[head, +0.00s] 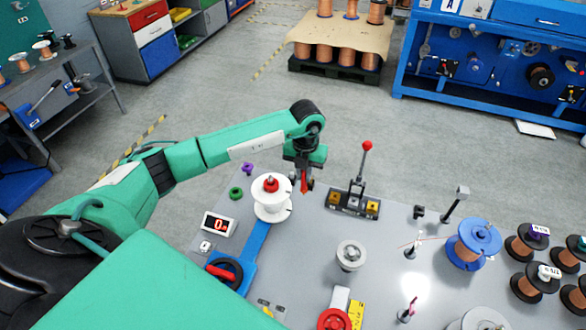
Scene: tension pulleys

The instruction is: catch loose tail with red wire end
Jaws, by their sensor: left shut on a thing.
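My left gripper (304,181) points down above the table, between the white spool and the lever clamp. It is shut on a small red piece (304,184) that looks like the red wire end; the fingers hide part of it. The white spool (272,210) with a red knob stands just left of it. I cannot make out a loose tail at the gripper. A thin red wire (432,238) runs from the blue spool (473,243) to a small post (411,250). My right gripper is not in view.
The clamp (354,203) with a red-ball lever (366,147) stands right of the gripper. A digital display (219,225), a grey pulley (350,256) and a red knob (334,320) are on the grey table. Copper spools (527,240) crowd its right side.

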